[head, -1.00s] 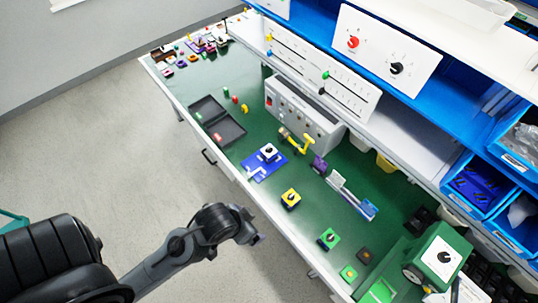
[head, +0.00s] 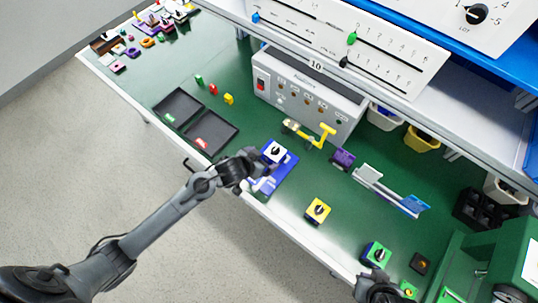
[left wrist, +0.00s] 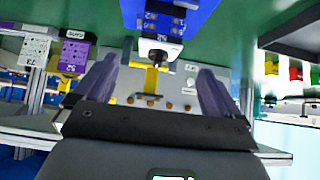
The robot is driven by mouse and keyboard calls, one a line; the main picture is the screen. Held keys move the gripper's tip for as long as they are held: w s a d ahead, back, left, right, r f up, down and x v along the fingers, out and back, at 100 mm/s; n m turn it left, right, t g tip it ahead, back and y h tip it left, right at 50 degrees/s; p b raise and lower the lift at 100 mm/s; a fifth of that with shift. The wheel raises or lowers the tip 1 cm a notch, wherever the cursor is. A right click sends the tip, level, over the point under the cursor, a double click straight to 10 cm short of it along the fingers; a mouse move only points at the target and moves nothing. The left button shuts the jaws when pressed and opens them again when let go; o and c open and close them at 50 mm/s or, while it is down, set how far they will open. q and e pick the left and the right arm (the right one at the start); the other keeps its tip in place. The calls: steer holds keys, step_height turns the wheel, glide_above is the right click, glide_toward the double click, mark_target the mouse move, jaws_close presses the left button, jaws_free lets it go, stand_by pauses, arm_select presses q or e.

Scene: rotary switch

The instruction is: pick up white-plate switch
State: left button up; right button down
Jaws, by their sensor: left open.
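The white-plate switch (head: 274,152) has a white top plate with a black knob and sits on a blue base (head: 285,172) on the green bench. In the left wrist view the switch (left wrist: 159,48) appears with its knob between and beyond my open fingers. My left gripper (head: 258,171) is open and empty, just to the left and front of the switch, apart from it as far as I can tell. In the left wrist view the left gripper (left wrist: 157,85) shows both purple-grey fingers spread. Part of my right gripper (head: 378,288) shows at the bottom edge; its jaws are unclear.
A black tray (head: 212,132) lies to the left, and a grey control box (head: 310,95) stands behind. A yellow handle (head: 326,136) and purple block (head: 342,159) are nearby.

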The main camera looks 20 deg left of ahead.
mark_target(275, 153)
arm_select(q)
steer(key=x, duration=0.2)
steer(key=b+x, duration=0.1)
steer(key=x, duration=0.2)
steer(key=shift+w+r, duration=0.2)
steer(key=shift+w, duration=0.05)
steer(key=shift+b+x, duration=0.45)
steer(key=shift+x, duration=2.55)
steer(key=shift+s+d+f, duration=0.1)
steer(key=shift+s+f, duration=0.05)
steer(key=shift+s, duration=0.1)
steer(key=c, duration=1.1)
steer(key=shift+c, duration=0.3)
